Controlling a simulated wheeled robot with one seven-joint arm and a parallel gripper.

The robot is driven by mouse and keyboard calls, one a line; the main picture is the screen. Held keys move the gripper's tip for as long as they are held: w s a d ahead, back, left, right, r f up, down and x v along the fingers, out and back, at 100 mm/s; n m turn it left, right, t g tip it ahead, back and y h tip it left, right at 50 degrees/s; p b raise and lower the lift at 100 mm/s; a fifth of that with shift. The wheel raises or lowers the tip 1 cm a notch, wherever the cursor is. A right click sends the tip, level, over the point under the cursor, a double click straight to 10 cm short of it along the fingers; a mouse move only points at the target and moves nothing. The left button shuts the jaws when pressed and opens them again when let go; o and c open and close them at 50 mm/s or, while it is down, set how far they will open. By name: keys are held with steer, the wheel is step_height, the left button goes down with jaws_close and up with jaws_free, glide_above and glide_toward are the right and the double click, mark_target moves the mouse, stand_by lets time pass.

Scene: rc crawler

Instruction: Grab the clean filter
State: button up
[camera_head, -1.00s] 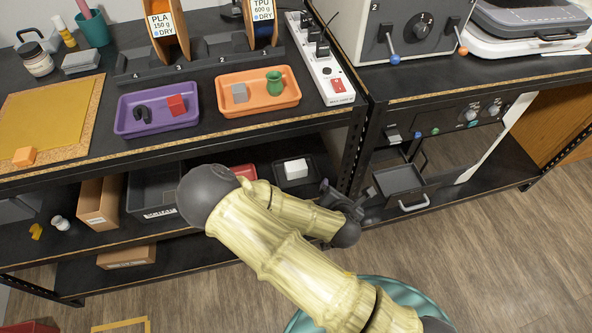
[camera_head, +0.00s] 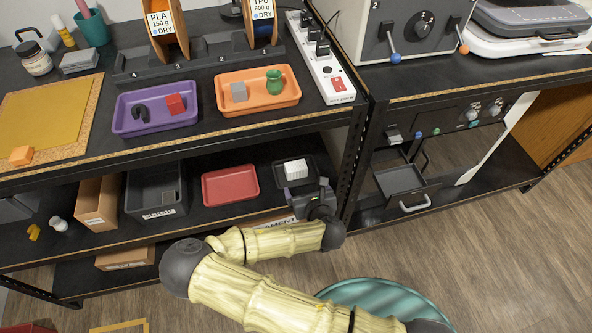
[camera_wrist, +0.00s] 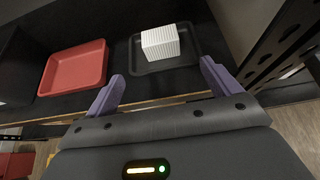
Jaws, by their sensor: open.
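The clean filter appears to be the white pleated block (camera_wrist: 160,42) in the wrist view. It sits on a small black tray (camera_wrist: 143,66) on the lower shelf. In the head view the white block (camera_head: 296,169) shows on its tray, just beyond my gripper (camera_head: 307,188). In the wrist view my gripper (camera_wrist: 160,92) is open and empty, its two purple fingers pointing toward the tray. The block lies ahead of the fingertips, roughly between them in the picture, and is apart from them.
A red tray (camera_head: 231,186) lies left of the black tray, empty. A dark bin (camera_head: 150,205) stands further left. The upper shelf's edge (camera_head: 190,149) runs above, and a perforated rack post (camera_wrist: 285,40) stands close on the right.

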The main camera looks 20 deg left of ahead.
mark_target(298, 172)
steer(key=b+x, duration=0.1)
steer(key=x, duration=0.7)
steer(key=shift+w+a+f, duration=0.15)
steer(key=shift+w, duration=0.05)
steer(key=shift+w+a, duration=0.1)
steer(key=shift+w, duration=0.05)
steer(key=shift+f, duration=0.1)
steer(key=b+x, duration=0.1)
steer(key=x, duration=0.4)
steer(key=shift+w, duration=0.25)
steer(key=c, duration=1.1)
